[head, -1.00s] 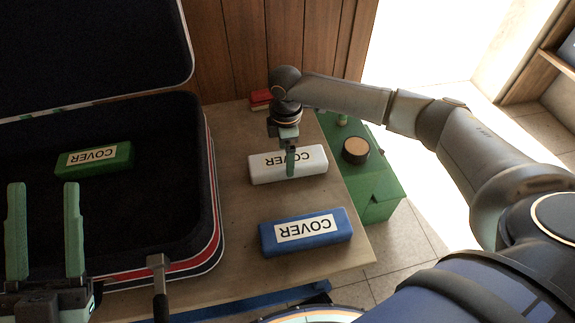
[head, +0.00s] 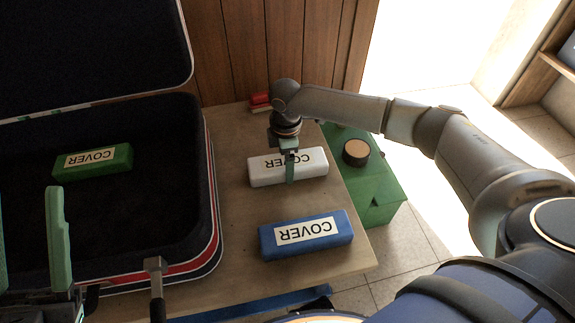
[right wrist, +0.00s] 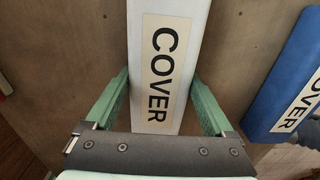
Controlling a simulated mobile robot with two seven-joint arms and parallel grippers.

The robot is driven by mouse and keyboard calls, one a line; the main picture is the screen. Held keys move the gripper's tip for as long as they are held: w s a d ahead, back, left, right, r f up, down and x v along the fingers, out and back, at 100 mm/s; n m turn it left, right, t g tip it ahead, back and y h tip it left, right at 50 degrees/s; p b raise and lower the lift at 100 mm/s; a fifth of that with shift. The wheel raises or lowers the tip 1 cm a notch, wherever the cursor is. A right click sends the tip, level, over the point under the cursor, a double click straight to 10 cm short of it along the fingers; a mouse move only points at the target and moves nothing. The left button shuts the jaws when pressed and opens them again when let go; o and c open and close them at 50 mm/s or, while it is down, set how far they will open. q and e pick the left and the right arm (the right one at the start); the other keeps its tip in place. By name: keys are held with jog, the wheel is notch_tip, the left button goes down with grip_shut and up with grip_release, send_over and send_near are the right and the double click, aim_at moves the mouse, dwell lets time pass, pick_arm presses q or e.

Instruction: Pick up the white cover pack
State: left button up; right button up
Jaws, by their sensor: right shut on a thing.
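The white cover pack (head: 316,162) with a "COVER" label is on the wooden table, right of the open suitcase. My right gripper (head: 290,178) comes down over its middle from above and is shut on it. In the right wrist view, the fingers (right wrist: 158,84) lie along both long sides of the white pack (right wrist: 192,25). I cannot see a clear gap between the pack and the table. My left gripper (head: 29,200) is open and empty over the suitcase's near left, partly cut off by the picture edge.
A blue cover pack (head: 341,230) lies nearer on the table (head: 235,262). A green cover pack (head: 120,158) lies inside the dark suitcase (head: 212,215). A small red thing (head: 260,99) is at the back. A green box (head: 382,198) with a round-topped item (head: 356,152) stands right.

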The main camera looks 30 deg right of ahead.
jog(key=c, duration=0.5)
jog(key=shift+r, duration=0.1)
